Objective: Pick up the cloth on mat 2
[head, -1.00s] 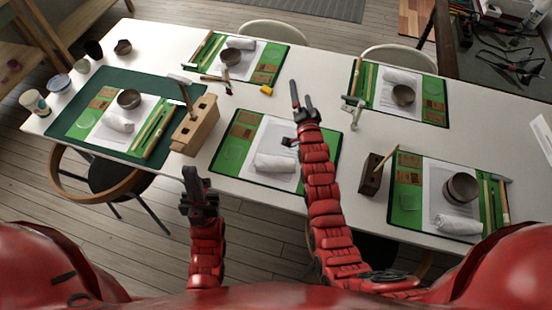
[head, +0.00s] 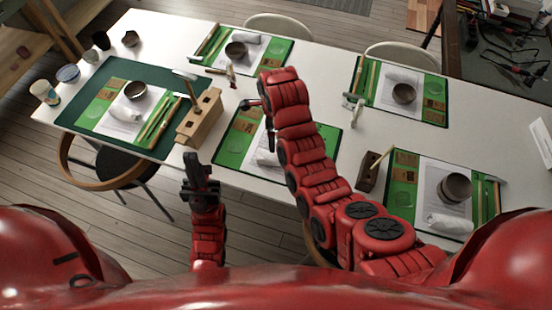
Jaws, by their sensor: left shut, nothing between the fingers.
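Several place mats each bear a white rolled cloth, and no mat number is legible to me. On the front middle mat (head: 228,150), my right arm covers most of the cloth (head: 266,160). Other cloths lie on the left mat (head: 131,117), back left mat (head: 249,43), back right mat (head: 403,77) and front right mat (head: 446,222). My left gripper (head: 197,163) is shut and empty, in front of the table edge. My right gripper (head: 268,132) points down over the middle mat, largely hidden by its own arm; its jaws are unclear.
A wooden block with slots (head: 199,118) stands between the left and middle mats. A smaller dark wooden block (head: 369,172) stands right of the middle mat. Bowls (head: 135,90) sit on mats. Cups (head: 45,92) stand at the table's left end. Chairs flank the table.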

